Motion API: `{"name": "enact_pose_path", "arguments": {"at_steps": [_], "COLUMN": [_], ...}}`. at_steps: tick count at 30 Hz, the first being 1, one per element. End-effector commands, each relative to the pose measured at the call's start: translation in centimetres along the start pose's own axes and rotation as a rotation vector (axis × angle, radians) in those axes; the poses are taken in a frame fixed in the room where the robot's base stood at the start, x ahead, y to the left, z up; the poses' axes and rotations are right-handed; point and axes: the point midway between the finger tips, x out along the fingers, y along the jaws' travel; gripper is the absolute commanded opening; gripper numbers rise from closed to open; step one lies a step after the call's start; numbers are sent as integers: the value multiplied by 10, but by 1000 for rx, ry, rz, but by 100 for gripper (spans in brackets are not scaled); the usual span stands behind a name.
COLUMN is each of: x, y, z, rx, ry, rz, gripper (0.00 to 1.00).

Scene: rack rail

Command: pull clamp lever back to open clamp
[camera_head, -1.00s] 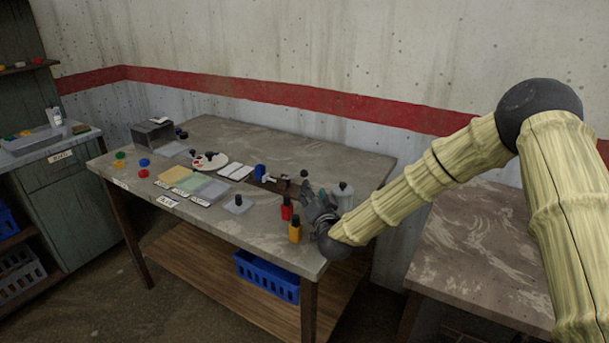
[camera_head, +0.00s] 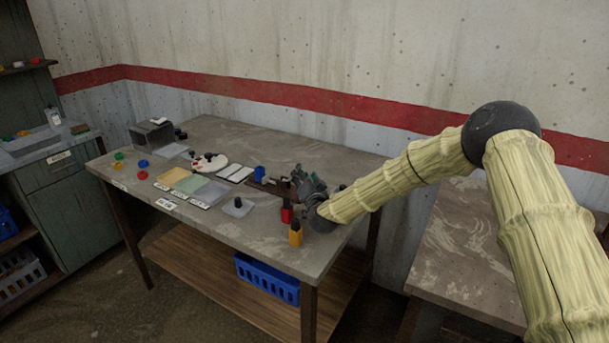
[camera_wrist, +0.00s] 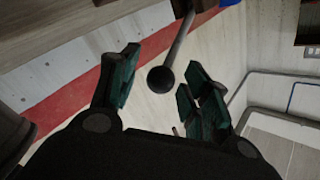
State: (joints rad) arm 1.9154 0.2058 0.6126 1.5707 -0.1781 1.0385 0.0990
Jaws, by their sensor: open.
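The clamp lever is a grey rod with a dark ball knob (camera_wrist: 160,79) in the wrist view. The knob sits between and a little beyond the fingertips of my open gripper (camera_wrist: 157,85), with a gap showing on both sides. The rod runs up and right from the knob to the top of the wrist view. In the head view my gripper (camera_head: 308,185) is over the right part of the table, beside the clamp on its brown board (camera_head: 268,186). The gripper hides much of the clamp there, and the lever cannot be made out.
A red bottle (camera_head: 287,214) and a yellow bottle (camera_head: 295,233) stand close in front of my gripper. A blue object (camera_head: 260,173) is left of it. Coloured mats and a white palette (camera_head: 209,162) lie farther left on the table (camera_head: 262,245). The back of the table is clear.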

Motion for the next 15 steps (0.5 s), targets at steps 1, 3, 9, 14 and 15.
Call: {"name": "enact_pose_path", "arguments": {"at_steps": [1, 3, 9, 14, 15], "x": [3, 6, 9, 8, 8], "y": [0, 0, 0, 0, 0], "z": [0, 0, 0, 0, 0], "rx": [0, 0, 0, 0, 0], "ry": [-1, -1, 0, 0, -1], "rz": [0, 0, 0, 0, 0], "gripper": [47, 47, 47, 42, 34]}}
